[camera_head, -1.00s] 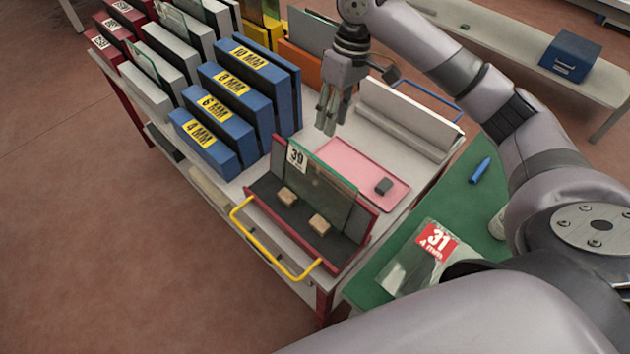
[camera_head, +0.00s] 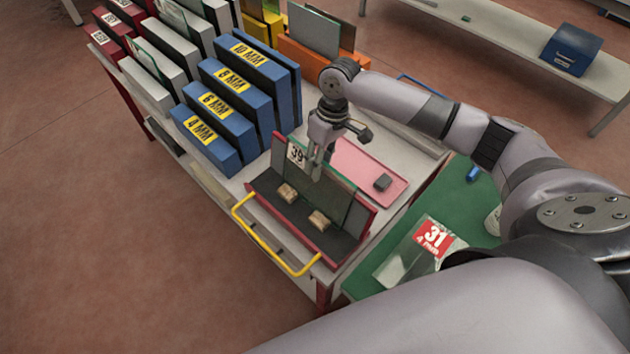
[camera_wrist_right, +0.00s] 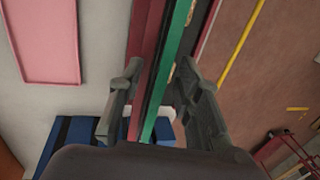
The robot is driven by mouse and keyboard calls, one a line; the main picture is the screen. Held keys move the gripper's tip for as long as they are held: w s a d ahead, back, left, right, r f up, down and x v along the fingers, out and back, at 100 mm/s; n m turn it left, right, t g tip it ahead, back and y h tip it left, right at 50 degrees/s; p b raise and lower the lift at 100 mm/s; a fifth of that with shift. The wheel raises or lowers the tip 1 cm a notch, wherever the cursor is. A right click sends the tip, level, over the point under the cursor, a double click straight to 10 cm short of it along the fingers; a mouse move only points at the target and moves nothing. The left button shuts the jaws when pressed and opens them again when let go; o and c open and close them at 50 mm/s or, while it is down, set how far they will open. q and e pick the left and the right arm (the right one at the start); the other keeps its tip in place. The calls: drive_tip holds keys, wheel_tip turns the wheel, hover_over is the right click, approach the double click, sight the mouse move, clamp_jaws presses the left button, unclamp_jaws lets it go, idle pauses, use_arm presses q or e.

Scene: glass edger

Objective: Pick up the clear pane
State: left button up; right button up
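A clear, green-edged pane (camera_head: 338,196) stands upright, leaning in the dark red rack (camera_head: 366,222) on the cart, beside the white label 39 (camera_head: 296,154). My right gripper (camera_head: 316,172) is over the pane's top edge, pointing down. In the right wrist view the pane's green edge (camera_wrist_right: 172,65) runs between the two spread fingers of the right gripper (camera_wrist_right: 160,72), with a visible gap on each side. The gripper is open; its fingertips look level with or just past the top edge. My left gripper is not in view.
Two small wooden blocks (camera_head: 288,193) sit in front of the pane. A pink tray (camera_head: 352,158) with a dark block lies behind the rack. Blue slotted holders (camera_head: 225,125) stand to the left.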

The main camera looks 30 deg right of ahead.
drive_tip(key=shift+c, duration=0.4)
clamp_jaws()
idle(0.4)
drive_tip(key=shift+w, duration=0.1)
